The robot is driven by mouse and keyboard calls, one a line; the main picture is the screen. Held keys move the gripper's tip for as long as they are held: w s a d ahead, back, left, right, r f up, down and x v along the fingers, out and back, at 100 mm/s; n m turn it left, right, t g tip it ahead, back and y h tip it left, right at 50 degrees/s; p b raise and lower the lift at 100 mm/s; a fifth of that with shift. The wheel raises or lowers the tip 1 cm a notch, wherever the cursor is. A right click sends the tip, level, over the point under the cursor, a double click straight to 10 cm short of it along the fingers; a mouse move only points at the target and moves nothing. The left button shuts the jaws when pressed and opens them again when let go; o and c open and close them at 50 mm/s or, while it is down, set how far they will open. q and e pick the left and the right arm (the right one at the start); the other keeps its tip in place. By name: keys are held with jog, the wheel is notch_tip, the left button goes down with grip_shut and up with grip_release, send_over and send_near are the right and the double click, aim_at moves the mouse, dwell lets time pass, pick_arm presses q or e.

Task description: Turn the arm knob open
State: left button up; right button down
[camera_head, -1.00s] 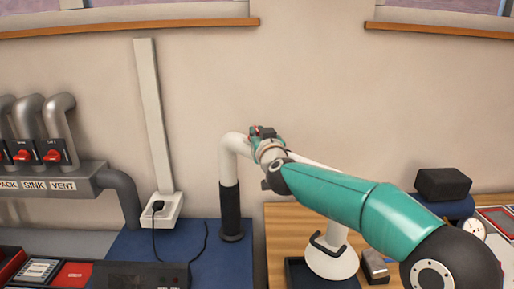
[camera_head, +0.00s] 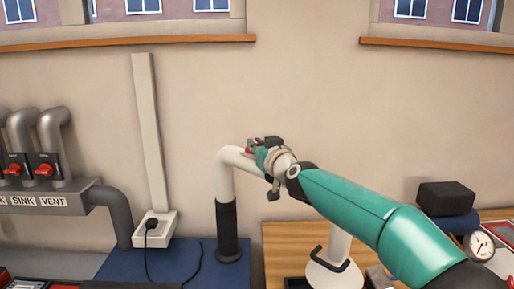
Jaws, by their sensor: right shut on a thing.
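The extraction arm is a white bent tube (camera_head: 225,176) that rises from a black sleeve (camera_head: 227,228) and turns right at its top. A small red part (camera_head: 249,150), which seems to be the arm knob, shows at the upper bend beside my right gripper (camera_head: 259,151). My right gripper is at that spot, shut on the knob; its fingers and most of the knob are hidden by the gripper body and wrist. The white hood (camera_head: 335,272) hangs lower right, partly behind my right arm. My left gripper is not in view.
Pipes with red valve handles (camera_head: 44,169) above a SINK and VENT label bar stand at the left. A power outlet (camera_head: 155,229) with a plugged cable sits on the blue mat (camera_head: 195,262). A black box (camera_head: 445,196) and a gauge (camera_head: 480,245) are at the right.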

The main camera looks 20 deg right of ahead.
jog(key=c, duration=1.2)
grip_release()
jog(key=s, duration=0.4)
jog(key=shift+d+r, duration=0.1)
jog(key=shift+d, duration=0.15)
jog(key=shift+s, duration=0.35)
jog(key=s, duration=0.3)
jog(key=shift+d, duration=0.15)
jog(key=shift+s, duration=0.15)
